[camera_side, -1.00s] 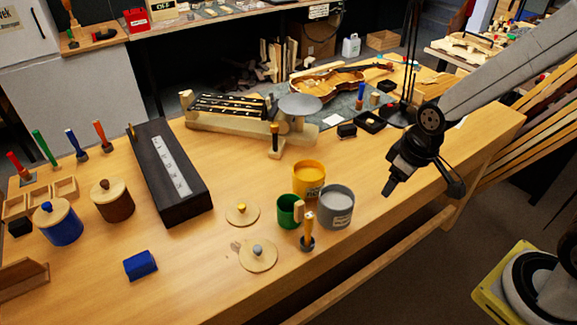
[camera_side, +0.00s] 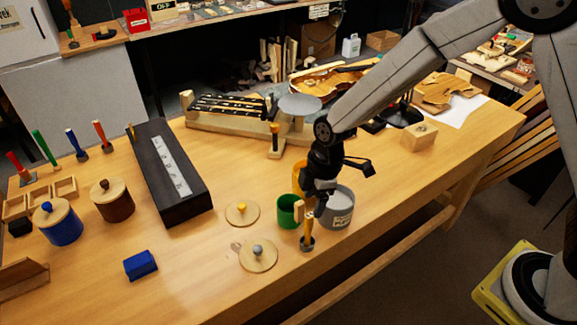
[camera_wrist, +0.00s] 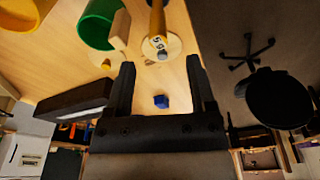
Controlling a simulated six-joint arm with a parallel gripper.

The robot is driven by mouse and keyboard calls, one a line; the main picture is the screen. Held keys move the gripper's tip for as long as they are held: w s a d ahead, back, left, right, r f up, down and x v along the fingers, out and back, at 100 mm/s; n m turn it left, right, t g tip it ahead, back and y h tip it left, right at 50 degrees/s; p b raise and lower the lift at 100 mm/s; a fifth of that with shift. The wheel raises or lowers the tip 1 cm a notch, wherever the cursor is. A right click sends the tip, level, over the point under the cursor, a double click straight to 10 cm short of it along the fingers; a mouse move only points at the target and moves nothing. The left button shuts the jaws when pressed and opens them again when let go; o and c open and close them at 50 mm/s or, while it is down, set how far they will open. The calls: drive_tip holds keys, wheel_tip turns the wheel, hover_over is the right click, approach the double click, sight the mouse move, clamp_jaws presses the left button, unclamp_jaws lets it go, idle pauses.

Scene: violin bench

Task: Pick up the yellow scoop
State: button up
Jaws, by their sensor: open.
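The yellow scoop (camera_side: 308,228) stands upright near the front edge of the bench, its yellow handle up and a dark foot at the bottom. In the wrist view, the yellow handle (camera_wrist: 157,20) shows at the top, ahead of the fingertips. My gripper (camera_side: 318,208) is open and empty, just above the handle's top and slightly right of it in the side view. In the wrist view, my gripper (camera_wrist: 160,68) has both fingers apart with nothing between them. The scoop's lower end is cut off there.
A green mug (camera_side: 287,212) stands close left of the scoop and a grey pot (camera_side: 339,207) close right. A yellow pot (camera_side: 298,172) is partly hidden behind my gripper. A round lid with a grey knob (camera_side: 258,258) lies front left. A blue block (camera_side: 140,265) lies farther left.

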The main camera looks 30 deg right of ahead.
sight(310, 214)
drive_tip(key=shift+f, duration=0.1)
drive_tip(key=shift+a+f, duration=0.15)
drive_tip(key=shift+f, duration=1.05)
drive_tip(key=shift+f, duration=0.1)
drive_tip(key=shift+w+a+f, duration=0.15)
drive_tip(key=shift+f, duration=1.1)
drive_tip(key=shift+w+a+f, duration=0.1)
drive_tip(key=shift+a+f, duration=0.05)
drive_tip(key=shift+f, duration=1.05)
clamp_jaws()
